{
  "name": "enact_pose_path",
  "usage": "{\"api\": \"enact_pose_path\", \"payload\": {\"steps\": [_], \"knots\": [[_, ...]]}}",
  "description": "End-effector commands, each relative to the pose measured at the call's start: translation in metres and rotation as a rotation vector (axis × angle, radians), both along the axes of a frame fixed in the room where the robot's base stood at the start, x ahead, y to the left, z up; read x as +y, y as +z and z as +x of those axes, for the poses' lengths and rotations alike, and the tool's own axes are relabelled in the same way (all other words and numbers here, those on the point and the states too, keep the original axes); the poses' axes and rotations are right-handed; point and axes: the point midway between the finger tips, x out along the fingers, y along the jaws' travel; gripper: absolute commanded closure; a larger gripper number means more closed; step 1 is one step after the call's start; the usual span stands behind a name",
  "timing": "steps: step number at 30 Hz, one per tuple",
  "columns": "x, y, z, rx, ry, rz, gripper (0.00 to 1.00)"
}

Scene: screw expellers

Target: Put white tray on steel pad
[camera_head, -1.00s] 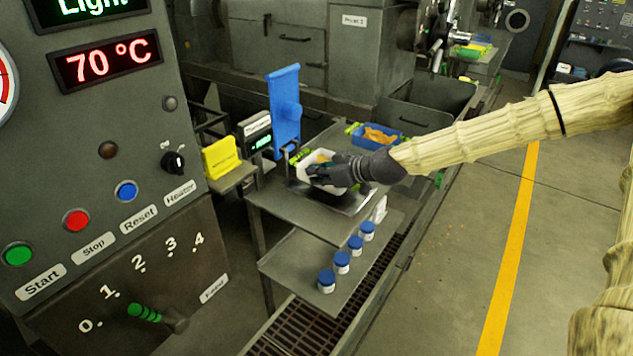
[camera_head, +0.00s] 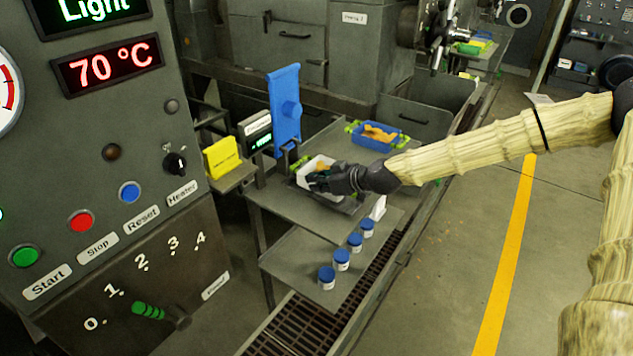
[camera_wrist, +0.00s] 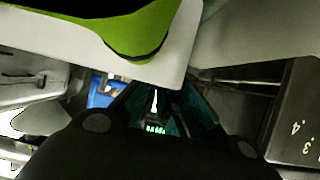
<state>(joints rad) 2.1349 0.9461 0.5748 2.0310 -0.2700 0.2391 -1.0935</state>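The white tray (camera_head: 304,171) is on or just above the work table, below the blue upright plate, with something orange inside. My gripper (camera_head: 318,181) is at its near right side, with the dark fingers against or just over its rim. In the wrist view the tray's white edge with a green handle (camera_wrist: 140,38) fills the upper left. There the teal-lined fingers (camera_wrist: 163,108) stand partly apart, their tips hidden behind the white edge. I cannot tell whether they pinch the wall. The steel pad (camera_head: 347,205) shows only partly, beneath the tray and hand.
A blue tray (camera_head: 369,142) with orange pieces stands behind, to the right. A small display (camera_head: 257,136) and blue plate (camera_head: 286,105) border the left. Several blue-capped jars (camera_head: 341,262) stand on the lower shelf. A control panel (camera_head: 110,190) fills the left; open floor lies right.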

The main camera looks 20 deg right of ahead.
Motion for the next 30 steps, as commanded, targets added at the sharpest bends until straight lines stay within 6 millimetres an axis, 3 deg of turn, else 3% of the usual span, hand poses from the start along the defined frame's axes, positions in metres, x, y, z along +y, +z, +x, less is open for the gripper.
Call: {"api": "enact_pose_path", "payload": {"steps": [6,10,11,23,30], "knots": [[0.000,-0.004,0.000,-0.001,0.000,0.000,1.00],[0.000,-0.002,0.000,-0.001,0.000,-0.001,0.75],[0.000,-0.002,0.000,-0.001,0.000,-0.001,0.73],[0.000,0.002,0.000,0.000,0.000,0.000,0.73],[-0.009,0.008,-0.010,-0.002,-0.001,-0.002,0.73]]}}
